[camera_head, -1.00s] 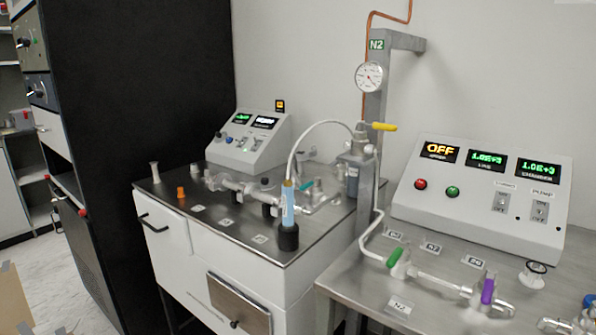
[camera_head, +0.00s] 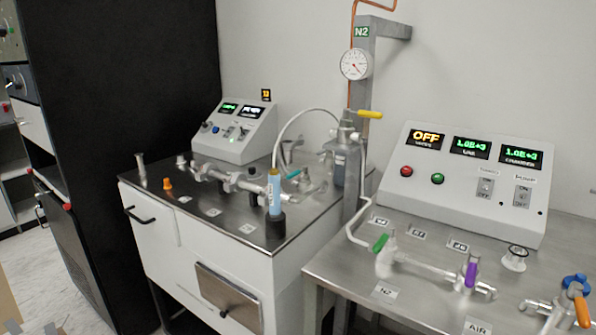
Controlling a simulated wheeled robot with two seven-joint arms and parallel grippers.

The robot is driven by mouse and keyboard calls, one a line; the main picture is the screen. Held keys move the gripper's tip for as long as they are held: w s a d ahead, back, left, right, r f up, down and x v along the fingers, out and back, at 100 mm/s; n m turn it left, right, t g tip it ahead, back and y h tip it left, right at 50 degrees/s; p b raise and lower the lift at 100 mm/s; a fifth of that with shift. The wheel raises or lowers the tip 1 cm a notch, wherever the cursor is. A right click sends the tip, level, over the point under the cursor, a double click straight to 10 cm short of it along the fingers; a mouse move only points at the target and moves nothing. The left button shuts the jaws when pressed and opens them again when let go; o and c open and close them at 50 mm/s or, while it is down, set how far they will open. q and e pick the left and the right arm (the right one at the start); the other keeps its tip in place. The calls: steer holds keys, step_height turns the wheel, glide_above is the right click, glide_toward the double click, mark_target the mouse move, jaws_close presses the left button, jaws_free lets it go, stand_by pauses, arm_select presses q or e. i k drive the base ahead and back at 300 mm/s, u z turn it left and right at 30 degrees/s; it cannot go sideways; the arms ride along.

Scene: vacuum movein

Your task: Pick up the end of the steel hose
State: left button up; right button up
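I cannot make out a steel hose for certain. Another pale line (camera_head: 350,230) runs down the post to the glass manifold (camera_head: 425,268) on the right bench. A small grey upright piece (camera_head: 141,170) stands at the left bench's far left corner; I cannot tell what it is. Neither of my grippers shows in the head view.
The left bench (camera_head: 215,226) carries a small control box (camera_head: 240,132). The right steel bench (camera_head: 345,270) carries a larger control panel (camera_head: 455,200) reading OFF. A clear-sided round port (camera_head: 515,258) stands before it. A tall black cabinet (camera_head: 125,90) rises at left.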

mark_target(283, 176)
steer(key=z, duration=3.95)
steer(key=k, duration=2.7)
steer(key=u, duration=1.2)
